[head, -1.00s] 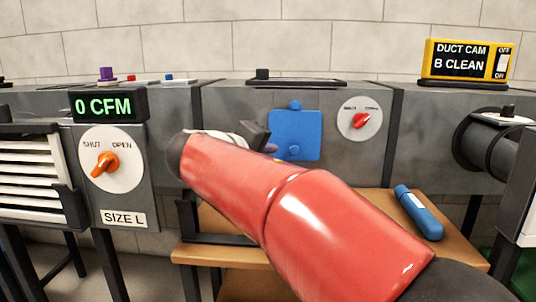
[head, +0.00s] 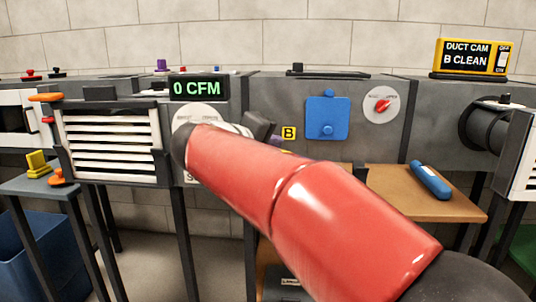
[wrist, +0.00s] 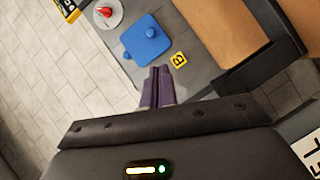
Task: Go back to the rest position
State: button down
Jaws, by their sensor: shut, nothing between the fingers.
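My gripper (wrist: 157,88) shows in the wrist view with its two purple fingers pressed together and nothing between them. In the head view my red arm reaches up and left, and hides most of the gripper and the fingertips. The gripper is in the air in front of the grey duct. The blue panel (head: 327,118) on the duct, with its knobs, is beyond and to the right of it. The yellow B label (head: 289,133) is just beside the gripper in the picture. The blue panel also shows in the wrist view (wrist: 145,40), apart from the fingers.
A wooden shelf (head: 420,192) holds a blue cylinder (head: 430,180) at the right. A white louvred vent (head: 112,141) and a small table (head: 38,190) with a yellow item (head: 38,164) stand at the left. A blue bin (head: 30,262) is below. The 0 CFM display (head: 198,87) is above my arm.

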jog(key=s+d+f+m+g+y+p, duration=0.1)
jog(key=s+d+f+g+y, duration=0.2)
jog(key=s+d, duration=0.35)
jog(key=s+d+f+m+g+p, duration=0.1)
jog(key=s+d+f+g+p, duration=0.1)
jog(key=s+d+f, duration=0.4)
jog(key=s+f+m+g+y+p, duration=0.1)
jog(key=s+f+m+y, duration=0.1)
jog(key=s+f, duration=0.3)
jog(key=s+d+f+m+g+y+p, duration=0.1)
jog(key=s+f, duration=0.4)
jog(key=s, duration=0.7)
jog(key=m+y, duration=0.1)
jog(key=y, duration=0.1)
jog(key=shift+d+f+m+y, duration=0.15)
jog(key=shift+d+m+y, duration=0.15)
jog(key=shift+y, duration=0.1)
